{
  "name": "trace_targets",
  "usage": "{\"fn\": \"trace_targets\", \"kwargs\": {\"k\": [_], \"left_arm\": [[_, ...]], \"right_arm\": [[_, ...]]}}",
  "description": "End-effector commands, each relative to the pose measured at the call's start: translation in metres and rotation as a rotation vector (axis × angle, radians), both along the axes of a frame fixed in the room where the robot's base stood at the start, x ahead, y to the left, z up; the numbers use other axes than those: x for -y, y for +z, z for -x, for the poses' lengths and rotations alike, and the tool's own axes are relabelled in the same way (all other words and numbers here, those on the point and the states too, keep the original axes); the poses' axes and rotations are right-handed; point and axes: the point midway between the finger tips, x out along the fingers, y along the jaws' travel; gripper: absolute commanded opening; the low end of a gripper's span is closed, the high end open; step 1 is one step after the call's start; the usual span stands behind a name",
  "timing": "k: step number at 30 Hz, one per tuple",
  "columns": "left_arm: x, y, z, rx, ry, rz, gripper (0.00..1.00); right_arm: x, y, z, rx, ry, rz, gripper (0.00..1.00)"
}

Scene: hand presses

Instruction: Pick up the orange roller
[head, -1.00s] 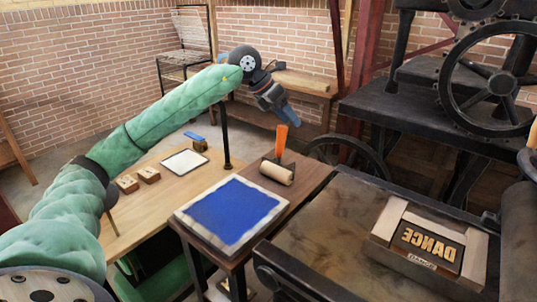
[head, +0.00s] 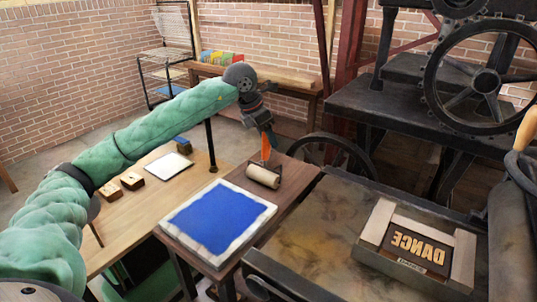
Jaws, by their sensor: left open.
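The orange roller (head: 265,175) is a pale tan cylinder in a dark frame with an upright orange handle (head: 265,147). It stands on the small dark-wood table, just behind the blue ink slab (head: 218,216). My left gripper (head: 264,134) is open and points down at the top of the handle. It covers the upper part of the handle. I cannot tell whether the fingers touch it. My right gripper is not in view.
The press bed (head: 305,235) with a DANCE type block (head: 412,246) is at the right. A wooden table at the left carries two small blocks (head: 132,181) and a white sheet (head: 168,166). A dark post (head: 211,148) stands close to my left arm.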

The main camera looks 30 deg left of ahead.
Motion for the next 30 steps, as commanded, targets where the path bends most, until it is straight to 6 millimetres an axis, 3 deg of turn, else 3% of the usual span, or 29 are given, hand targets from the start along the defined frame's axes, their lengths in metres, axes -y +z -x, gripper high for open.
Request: {"fn": "trace_targets", "kwargs": {"k": [6, 12, 19, 30], "left_arm": [[0.005, -0.021, -0.008, -0.001, 0.001, 0.001, 0.55], [0.006, -0.023, -0.008, 0.0, 0.0, 0.0, 0.55], [0.006, -0.022, -0.008, 0.001, 0.0, 0.001, 0.12], [0.006, -0.018, -0.008, 0.002, 0.0, 0.0, 0.09]], "right_arm": [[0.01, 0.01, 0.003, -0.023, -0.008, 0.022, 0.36], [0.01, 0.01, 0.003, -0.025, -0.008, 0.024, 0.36], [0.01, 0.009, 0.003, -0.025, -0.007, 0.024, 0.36], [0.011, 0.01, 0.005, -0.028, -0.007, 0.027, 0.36]]}}
